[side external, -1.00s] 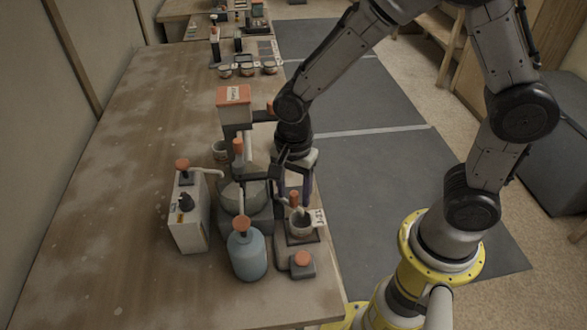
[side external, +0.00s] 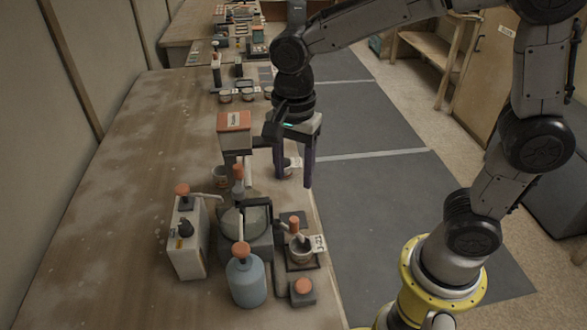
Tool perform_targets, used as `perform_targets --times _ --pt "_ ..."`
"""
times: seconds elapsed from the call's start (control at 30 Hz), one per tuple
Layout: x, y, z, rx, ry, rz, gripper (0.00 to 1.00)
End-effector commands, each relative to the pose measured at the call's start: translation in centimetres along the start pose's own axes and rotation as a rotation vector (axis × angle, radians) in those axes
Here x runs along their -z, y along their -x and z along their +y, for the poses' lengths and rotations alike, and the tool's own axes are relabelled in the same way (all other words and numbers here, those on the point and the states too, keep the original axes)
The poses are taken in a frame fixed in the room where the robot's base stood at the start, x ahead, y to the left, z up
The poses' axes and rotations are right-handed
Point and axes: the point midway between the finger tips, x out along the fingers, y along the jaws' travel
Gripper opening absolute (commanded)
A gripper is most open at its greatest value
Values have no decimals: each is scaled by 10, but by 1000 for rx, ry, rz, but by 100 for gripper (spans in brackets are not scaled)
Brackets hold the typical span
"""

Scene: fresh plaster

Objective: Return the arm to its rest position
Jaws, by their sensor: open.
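My gripper (side external: 294,182) points down in the side external view, its two dark fingers apart with nothing between them. It hangs over the right edge of the wooden table (side external: 110,200), above and behind the small cup (side external: 299,250) on its dark square stand. It is just right of the orange-topped box on a stand (side external: 235,133). A small pale cup behind the fingers is partly hidden.
A blue bottle (side external: 246,283), a white canister with an orange cap (side external: 187,240) and a mixer with a round bowl (side external: 243,226) crowd the near right of the table. Several cups stand farther back. Grey floor mats (side external: 375,200) lie clear to the right.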

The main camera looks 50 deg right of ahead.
Motion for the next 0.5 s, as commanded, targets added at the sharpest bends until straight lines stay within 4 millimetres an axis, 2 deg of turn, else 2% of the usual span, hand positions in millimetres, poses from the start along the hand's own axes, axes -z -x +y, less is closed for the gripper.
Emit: perform_targets --times 0.17,0.27,0.37,0.43,0.5 --pt "2 1 0 4 -7 0 57" --pt "11 16 0 51 -35 -5 57" --pt "26 39 15 124 -77 -9 57" --pt "38 55 34 188 -61 -5 57" --pt "49 67 56 255 26 15 57"
